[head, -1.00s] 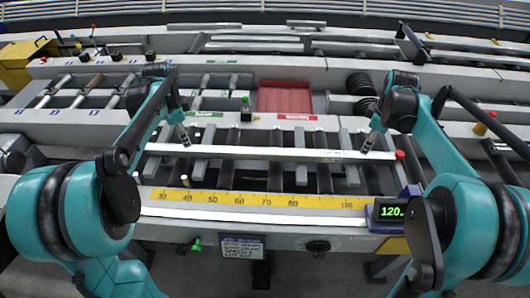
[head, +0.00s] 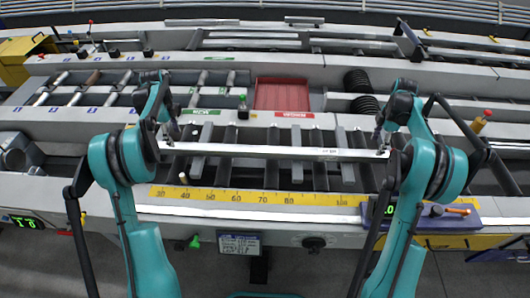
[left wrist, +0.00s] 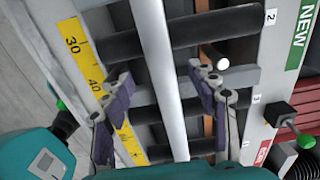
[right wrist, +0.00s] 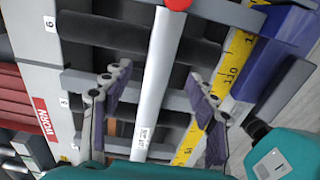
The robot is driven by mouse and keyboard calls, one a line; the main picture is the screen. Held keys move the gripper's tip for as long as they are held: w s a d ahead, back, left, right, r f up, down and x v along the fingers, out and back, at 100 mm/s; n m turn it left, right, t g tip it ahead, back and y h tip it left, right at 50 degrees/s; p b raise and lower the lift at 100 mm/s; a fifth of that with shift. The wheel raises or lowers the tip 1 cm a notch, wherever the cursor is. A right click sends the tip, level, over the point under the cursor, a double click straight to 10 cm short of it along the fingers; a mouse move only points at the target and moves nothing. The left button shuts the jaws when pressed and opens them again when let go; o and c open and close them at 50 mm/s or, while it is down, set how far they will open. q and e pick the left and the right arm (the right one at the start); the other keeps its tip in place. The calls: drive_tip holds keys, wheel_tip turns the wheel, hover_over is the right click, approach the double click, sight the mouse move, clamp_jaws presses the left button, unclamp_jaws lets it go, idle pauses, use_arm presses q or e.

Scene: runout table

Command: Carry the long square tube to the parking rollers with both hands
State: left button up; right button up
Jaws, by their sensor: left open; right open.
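The long square tube (head: 270,151) is a pale metal bar lying left to right across the dark rollers of the front table. My left gripper (head: 172,134) is open over its left part; in the left wrist view its fingers (left wrist: 165,105) are apart on either side of the tube (left wrist: 158,60). My right gripper (head: 383,147) is open over its right part; in the right wrist view its fingers (right wrist: 155,108) are apart on either side of the tube (right wrist: 157,70). Neither gripper is closed on it. The arms hide the tube's ends in the head view. I cannot tell which rollers are the parking rollers.
A yellow scale (head: 250,197) runs along the table's front. A red tray (head: 282,94) stands behind, with green (head: 202,111) and red (head: 294,114) labels in front. A blue device (head: 450,216) sits at the front right. Numbered roller bays (head: 90,86) lie at the back left.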

sight(178, 146)
use_arm(q)
wheel_tip(178, 146, down, 7)
drive_tip(key=shift+f, duration=0.1)
use_arm(e)
wheel_tip(178, 146, down, 7)
drive_tip(key=shift+f, duration=0.1)
use_arm(q)
clamp_jaws()
use_arm(e)
clamp_jaws()
